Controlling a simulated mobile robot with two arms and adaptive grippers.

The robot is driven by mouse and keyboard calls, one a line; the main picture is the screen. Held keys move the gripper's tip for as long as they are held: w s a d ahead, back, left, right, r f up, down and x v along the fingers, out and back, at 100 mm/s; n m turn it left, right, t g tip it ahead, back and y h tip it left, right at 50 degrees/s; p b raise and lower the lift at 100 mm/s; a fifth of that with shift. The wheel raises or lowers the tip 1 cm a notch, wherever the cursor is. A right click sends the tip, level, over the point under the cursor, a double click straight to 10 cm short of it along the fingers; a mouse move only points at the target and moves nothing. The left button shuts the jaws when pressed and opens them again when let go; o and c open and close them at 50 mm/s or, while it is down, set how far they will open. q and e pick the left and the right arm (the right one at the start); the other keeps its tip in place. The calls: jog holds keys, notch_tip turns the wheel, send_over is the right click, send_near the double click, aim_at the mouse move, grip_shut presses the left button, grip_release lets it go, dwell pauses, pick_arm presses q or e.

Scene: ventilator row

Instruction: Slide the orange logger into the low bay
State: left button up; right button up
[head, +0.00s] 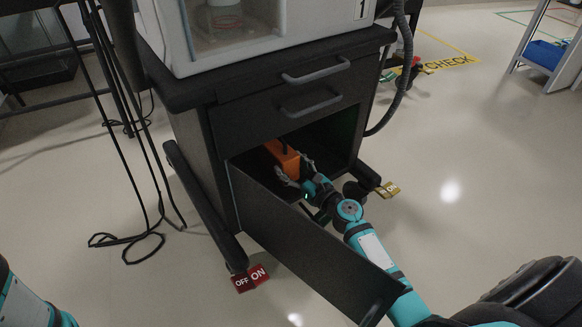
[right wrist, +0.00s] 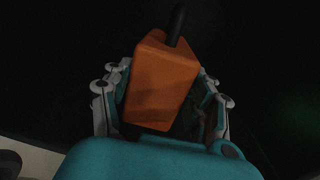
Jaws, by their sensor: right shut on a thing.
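The orange logger (head: 283,156) is an orange box with a black handle or stub on top. It is at the mouth of the low bay (head: 332,143), the dark open compartment at the bottom of the cart, partly inside it. My right gripper (head: 294,172) is shut on the logger, with fingers on either side of it. In the right wrist view the logger (right wrist: 162,82) sits between the fingers of the right gripper (right wrist: 165,100), against a dark background. Whether the logger touches the bay floor cannot be told. The left gripper is not in view.
The bay's door (head: 300,240) hangs open toward the front, beside my right arm. Two drawers with handles (head: 312,102) are above the bay. Cables (head: 128,240) lie on the left floor.

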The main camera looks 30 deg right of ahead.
dwell(0.3)
jog(key=o, duration=1.6)
jog(key=shift+o, duration=0.6)
jog(key=shift+f, duration=0.2)
jog(key=shift+r, duration=5.1)
jog(key=shift+s, duration=0.1)
